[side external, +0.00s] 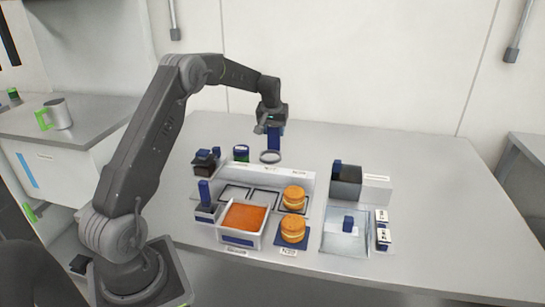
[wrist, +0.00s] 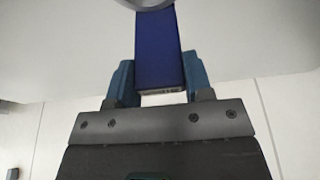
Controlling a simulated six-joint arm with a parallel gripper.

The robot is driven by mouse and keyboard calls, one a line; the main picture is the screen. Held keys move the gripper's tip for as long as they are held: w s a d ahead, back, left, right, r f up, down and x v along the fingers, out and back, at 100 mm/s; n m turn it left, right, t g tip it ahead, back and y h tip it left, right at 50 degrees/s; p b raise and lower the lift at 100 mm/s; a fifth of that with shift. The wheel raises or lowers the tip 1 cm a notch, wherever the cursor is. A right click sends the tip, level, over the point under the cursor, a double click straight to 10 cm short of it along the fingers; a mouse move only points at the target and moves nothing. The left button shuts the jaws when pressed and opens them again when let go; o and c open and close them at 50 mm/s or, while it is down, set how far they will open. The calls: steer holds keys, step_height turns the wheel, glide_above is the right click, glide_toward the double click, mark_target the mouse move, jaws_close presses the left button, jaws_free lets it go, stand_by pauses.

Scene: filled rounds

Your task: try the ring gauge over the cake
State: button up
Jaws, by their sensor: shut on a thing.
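My gripper (side external: 273,124) is shut on the blue handle (wrist: 158,45) of the ring gauge. The handle hangs upright below the jaws in the side external view, with the pale ring (side external: 270,157) at its lower end, above the back of the white tray. In the wrist view the handle sits between both fingers, and only part of the ring (wrist: 150,3) shows at the top edge. One round filled cake (side external: 294,197) sits in the tray's right compartment. Another cake (side external: 292,227) sits on a blue square (side external: 292,244) in front of it. The ring is apart from both cakes.
An open box with orange filling (side external: 244,216) stands left of the front cake. A dark, blue-handled tool (side external: 205,203) stands beside it. Right are a clear tray (side external: 345,243), a dark block (side external: 346,182) and small white boxes (side external: 382,230). The table's far right is clear.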

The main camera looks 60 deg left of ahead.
mark_target(293, 227)
steer(key=shift+r, duration=1.95)
steer(key=s+d+r+m, duration=0.1)
steer(key=d+r+m, duration=0.1)
steer(key=d, duration=0.7)
steer(key=s+d+r+m, duration=0.1)
steer(key=d+r, duration=0.1)
steer(key=d, duration=0.7)
steer(key=s+d+m+h, duration=0.25)
steer(key=s+d, duration=0.55)
steer(key=d, duration=0.5)
steer(key=shift+m+t+y, duration=0.25)
steer(key=shift+t+y, duration=0.15)
steer(key=shift+y, duration=0.05)
steer(key=shift+d+f, duration=0.15)
steer(key=shift+f, duration=2.35)
steer(key=shift+f, duration=3.2)
